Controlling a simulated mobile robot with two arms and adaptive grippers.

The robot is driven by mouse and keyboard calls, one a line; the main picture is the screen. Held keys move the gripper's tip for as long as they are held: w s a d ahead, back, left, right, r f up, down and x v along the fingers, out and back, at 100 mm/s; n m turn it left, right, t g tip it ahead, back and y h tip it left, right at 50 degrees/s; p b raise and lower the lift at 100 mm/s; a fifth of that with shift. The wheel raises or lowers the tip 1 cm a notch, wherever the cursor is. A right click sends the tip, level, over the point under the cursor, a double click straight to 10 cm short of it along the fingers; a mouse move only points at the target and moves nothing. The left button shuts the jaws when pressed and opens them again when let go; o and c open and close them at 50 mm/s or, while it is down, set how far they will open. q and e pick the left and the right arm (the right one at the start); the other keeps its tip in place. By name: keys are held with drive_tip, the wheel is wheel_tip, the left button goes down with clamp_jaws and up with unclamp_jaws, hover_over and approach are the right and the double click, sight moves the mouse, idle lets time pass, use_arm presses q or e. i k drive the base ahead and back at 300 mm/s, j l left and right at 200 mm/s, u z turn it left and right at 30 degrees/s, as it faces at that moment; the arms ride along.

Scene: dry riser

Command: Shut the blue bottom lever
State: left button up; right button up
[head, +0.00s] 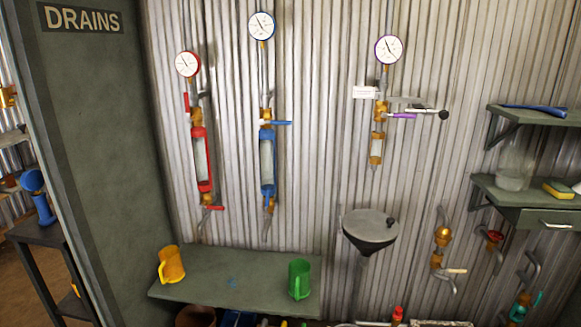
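The blue riser (267,160) hangs on the corrugated wall, left of centre, below a blue-rimmed gauge (262,26). Its upper blue lever (282,123) sticks out sideways to the right, across the pipe. At the lower end of its blue-framed sight glass, the bottom fitting (268,206) shows no lever sticking out sideways. The blue bottom lever seems to lie along the pipe there, but it is too small to tell clearly. Neither of my grippers is in view.
A red riser (201,160) stands close on the left, its bottom lever (215,208) sideways. A purple-levered riser (377,145) and a funnel (370,228) are to the right. Below, a green shelf (225,285) carries a yellow mug (171,265) and a green mug (299,280).

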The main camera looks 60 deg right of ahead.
sight(268, 197)
drive_tip(key=z, duration=1.75)
